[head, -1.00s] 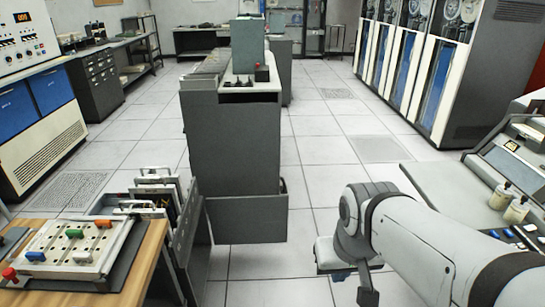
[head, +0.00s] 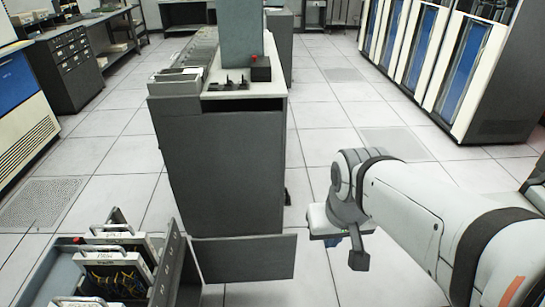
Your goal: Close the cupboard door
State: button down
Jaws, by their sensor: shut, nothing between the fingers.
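A dark grey cabinet (head: 222,165) stands in the middle of the head view. A low dark grey panel, which looks like the cupboard door (head: 245,258), stands out at its foot and reaches a little past the cabinet's right side. I cannot tell its exact angle or see its hinge. My gripper (head: 358,258) is at the end of my white arm, to the right of the panel and apart from it. It points downward, looks shut and holds nothing. Its far side is hidden.
An open drawer-like bin (head: 60,272) with several circuit modules is at the lower left, close to the panel's left end. Blue-fronted tall cabinets (head: 465,65) stand at the back right. The tiled floor (head: 325,100) right of the cabinet is clear.

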aim_at(266, 257)
jog(key=i, duration=1)
jog(key=z, duration=0.6)
